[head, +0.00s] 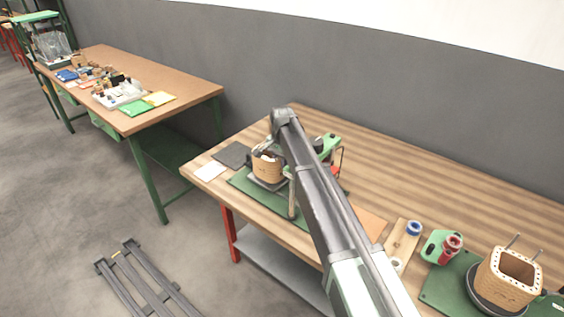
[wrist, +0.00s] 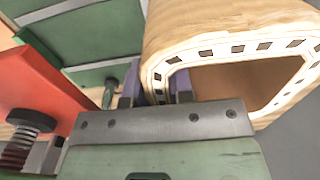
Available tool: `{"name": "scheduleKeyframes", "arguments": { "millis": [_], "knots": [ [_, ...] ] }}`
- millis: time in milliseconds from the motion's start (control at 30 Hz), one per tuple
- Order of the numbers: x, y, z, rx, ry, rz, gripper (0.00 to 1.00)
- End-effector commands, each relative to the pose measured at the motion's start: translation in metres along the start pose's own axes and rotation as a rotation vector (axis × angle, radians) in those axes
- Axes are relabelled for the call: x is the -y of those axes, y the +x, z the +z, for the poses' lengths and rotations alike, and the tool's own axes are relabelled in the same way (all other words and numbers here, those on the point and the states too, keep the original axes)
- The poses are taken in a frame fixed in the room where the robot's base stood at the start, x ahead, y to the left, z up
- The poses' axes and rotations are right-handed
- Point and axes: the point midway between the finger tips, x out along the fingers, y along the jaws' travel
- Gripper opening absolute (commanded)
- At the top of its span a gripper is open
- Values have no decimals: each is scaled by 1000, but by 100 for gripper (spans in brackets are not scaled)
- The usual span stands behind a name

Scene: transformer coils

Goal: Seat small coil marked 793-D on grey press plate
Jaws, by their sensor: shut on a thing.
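A small tan coil (head: 267,169) with a square opening is at the press on the left part of the near bench. My gripper (head: 264,149) comes down on its upper rim from above. In the wrist view the coil (wrist: 215,45) shows its pale end ring with dark slots. My gripper (wrist: 156,91) is shut on the near coil wall, one purple finger on each side. A dark grey plate (head: 270,185) shows under the coil in the head view; I cannot tell whether they touch. No marking is readable.
The green press base (head: 243,183) and a red part (wrist: 45,85) are close to my gripper. A dark mat (head: 231,155) and white card (head: 210,171) lie left. A larger coil (head: 507,279) stands right, near a green-and-red tool (head: 442,247) and a wooden board (head: 401,243).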

Motion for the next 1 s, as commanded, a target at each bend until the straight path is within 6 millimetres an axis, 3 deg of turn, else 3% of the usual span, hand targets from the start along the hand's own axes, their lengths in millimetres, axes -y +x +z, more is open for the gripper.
{"name": "scheduleKeyframes", "arguments": {
  "millis": [967,1000],
  "knots": [
    [0,10,0,0,0,0,0],
    [0,10,0,0,0,0,24]
  ]
}}
